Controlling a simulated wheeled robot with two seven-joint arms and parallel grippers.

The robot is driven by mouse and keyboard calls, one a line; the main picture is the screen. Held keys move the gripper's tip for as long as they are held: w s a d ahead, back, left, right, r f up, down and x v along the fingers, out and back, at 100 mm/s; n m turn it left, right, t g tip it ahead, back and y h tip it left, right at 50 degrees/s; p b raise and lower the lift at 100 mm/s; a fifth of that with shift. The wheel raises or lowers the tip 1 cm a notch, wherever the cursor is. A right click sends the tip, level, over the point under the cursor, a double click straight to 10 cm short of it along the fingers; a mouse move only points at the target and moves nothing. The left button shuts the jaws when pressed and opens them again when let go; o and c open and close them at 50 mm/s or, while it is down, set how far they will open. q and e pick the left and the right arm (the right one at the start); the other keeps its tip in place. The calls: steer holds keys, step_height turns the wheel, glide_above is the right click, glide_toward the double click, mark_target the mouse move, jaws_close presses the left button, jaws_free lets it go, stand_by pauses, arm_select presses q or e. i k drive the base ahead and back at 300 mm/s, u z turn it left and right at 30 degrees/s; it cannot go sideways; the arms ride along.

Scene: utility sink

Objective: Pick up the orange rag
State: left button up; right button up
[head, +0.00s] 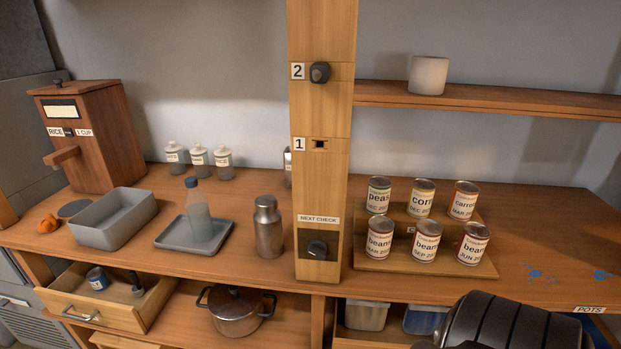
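The orange rag (48,223) is a small crumpled bundle on the wooden counter at the far left of the head view. It lies near the counter's front edge, just left of a flat dark grey disc (74,208). No gripper touches it. A black arm link of mine shows at the bottom right, far from the rag. Neither of my grippers is in view.
A grey basin (111,218) stands right of the rag, and the wooden rice dispenser (92,140) stands behind it. An open drawer (95,311) juts out below. A tray (176,236) with a bottle, and a metal flask (268,228), stand further right.

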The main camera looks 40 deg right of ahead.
mark_target(49, 224)
steer(key=u, duration=0.1)
steer(key=k, duration=1.3)
steer(key=u, duration=0.8)
steer(key=i, duration=1.3)
steer(key=u, duration=0.9)
steer(key=i, duration=2.3)
